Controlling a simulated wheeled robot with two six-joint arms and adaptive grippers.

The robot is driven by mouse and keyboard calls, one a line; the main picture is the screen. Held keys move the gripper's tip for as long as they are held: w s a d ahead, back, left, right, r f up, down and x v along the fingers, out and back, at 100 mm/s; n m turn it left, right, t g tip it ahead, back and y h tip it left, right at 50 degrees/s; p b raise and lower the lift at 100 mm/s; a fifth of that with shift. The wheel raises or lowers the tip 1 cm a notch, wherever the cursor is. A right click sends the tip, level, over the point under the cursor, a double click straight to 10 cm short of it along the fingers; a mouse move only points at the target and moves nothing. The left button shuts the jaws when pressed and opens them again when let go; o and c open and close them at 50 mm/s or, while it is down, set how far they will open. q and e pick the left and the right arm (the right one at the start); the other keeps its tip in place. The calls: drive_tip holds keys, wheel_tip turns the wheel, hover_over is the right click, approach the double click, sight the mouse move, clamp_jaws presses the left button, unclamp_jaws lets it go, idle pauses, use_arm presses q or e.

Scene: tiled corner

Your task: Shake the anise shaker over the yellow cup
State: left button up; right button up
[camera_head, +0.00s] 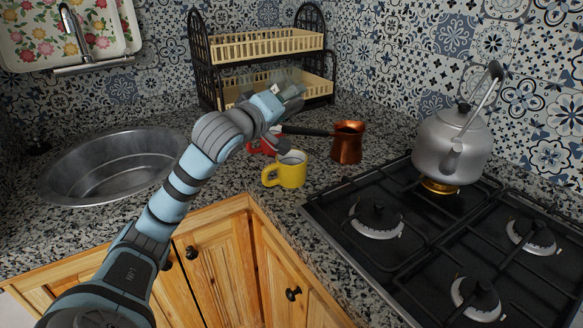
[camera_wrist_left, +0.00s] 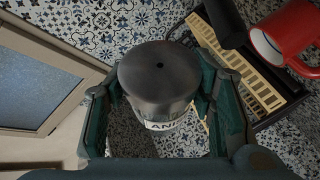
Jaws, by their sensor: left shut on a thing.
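The yellow cup (camera_head: 288,172) stands upright on the counter near its front corner, left of the stove, handle to the left. My left gripper (camera_head: 288,92) is above and behind it in the head view, close to the rack. In the left wrist view my left gripper (camera_wrist_left: 160,88) is shut on the anise shaker (camera_wrist_left: 160,75), a clear jar with a grey metal lid and a partly visible "ANI" label. The lid faces the wrist camera. In the head view the shaker is mostly hidden by the gripper. My right gripper is not in view.
A red mug (camera_head: 258,147) is partly hidden behind my arm; it also shows in the left wrist view (camera_wrist_left: 290,32). A copper pot (camera_head: 347,143) with a black handle, a two-tier rack (camera_head: 265,46), a sink (camera_head: 110,165) and a kettle (camera_head: 450,145) on the stove (camera_head: 420,235) surround the cup.

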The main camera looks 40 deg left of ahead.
sight(287, 85)
use_arm(q)
drive_tip(key=shift+r, duration=0.3)
wheel_tip(287, 85, up, 4)
drive_tip(key=p, duration=0.4)
drive_tip(key=shift+r, duration=0.1)
wheel_tip(287, 85, down, 5)
drive_tip(key=b, duration=0.4)
drive_tip(key=shift+r, duration=0.3)
drive_tip(key=shift+r, duration=0.15)
